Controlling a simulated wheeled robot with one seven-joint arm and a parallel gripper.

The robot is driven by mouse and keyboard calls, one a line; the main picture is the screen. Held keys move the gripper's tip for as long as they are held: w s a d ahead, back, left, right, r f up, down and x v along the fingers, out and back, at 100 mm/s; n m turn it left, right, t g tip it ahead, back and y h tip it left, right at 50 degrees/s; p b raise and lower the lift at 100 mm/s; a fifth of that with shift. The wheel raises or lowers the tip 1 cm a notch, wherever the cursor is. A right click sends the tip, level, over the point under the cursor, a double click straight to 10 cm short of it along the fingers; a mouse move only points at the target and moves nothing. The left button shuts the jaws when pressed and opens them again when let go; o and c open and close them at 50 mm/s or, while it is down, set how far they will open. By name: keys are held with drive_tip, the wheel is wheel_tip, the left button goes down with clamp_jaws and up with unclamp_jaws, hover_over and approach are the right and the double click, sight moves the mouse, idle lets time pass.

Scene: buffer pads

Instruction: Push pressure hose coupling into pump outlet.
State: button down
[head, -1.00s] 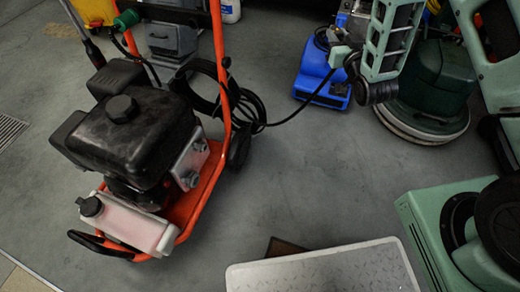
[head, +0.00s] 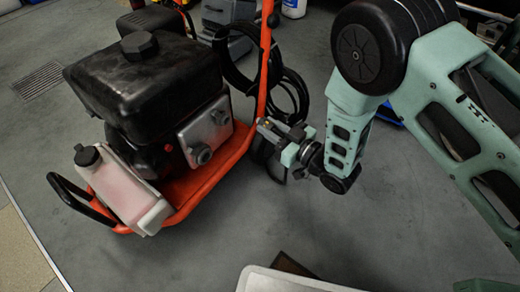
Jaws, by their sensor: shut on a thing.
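The pressure washer has a black engine and tank (head: 140,75) on an orange frame (head: 203,183) at the left of the head view. Its grey metal side block carries round fittings (head: 202,154); I cannot tell which one is the pump outlet. My gripper (head: 272,131) is just right of the frame's upright tube, a short gap from the metal block. It is shut on the hose coupling (head: 266,122), which is small and mostly hidden by the jaws. The black pressure hose (head: 291,92) hangs in loops behind my gripper.
A white bottle with a black cap (head: 130,190) sits at the machine's front. A pale textured platform (head: 285,284) edges in at the bottom. A floor grate (head: 38,82) lies at the left. The grey floor (head: 240,225) between machine and platform is clear.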

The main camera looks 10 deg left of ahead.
sight(227, 121)
drive_tip(key=shift+n+g+y, duration=0.3)
drive_tip(key=shift+n+g, duration=0.2)
drive_tip(key=shift+g, duration=0.2)
drive_tip(key=shift+a+f+b, duration=0.4)
drive_tip(key=shift+a+b, duration=0.2)
drive_tip(key=shift+a, duration=0.8)
drive_tip(key=shift+a+f+b, duration=0.35)
drive_tip(key=shift+a+b, duration=0.25)
drive_tip(key=shift+a, duration=0.85)
drive_tip(key=shift+a+f+b, duration=0.4)
drive_tip(key=shift+a+b, duration=0.2)
drive_tip(key=shift+a, duration=0.8)
drive_tip(key=shift+w+a+p, duration=0.25)
drive_tip(key=shift+a+p, duration=0.1)
drive_tip(key=shift+a, duration=0.2)
drive_tip(key=c, duration=1.1)
unclamp_jaws()
drive_tip(key=shift+p+v, duration=4.15)
drive_tip(key=shift+v, duration=4.55)
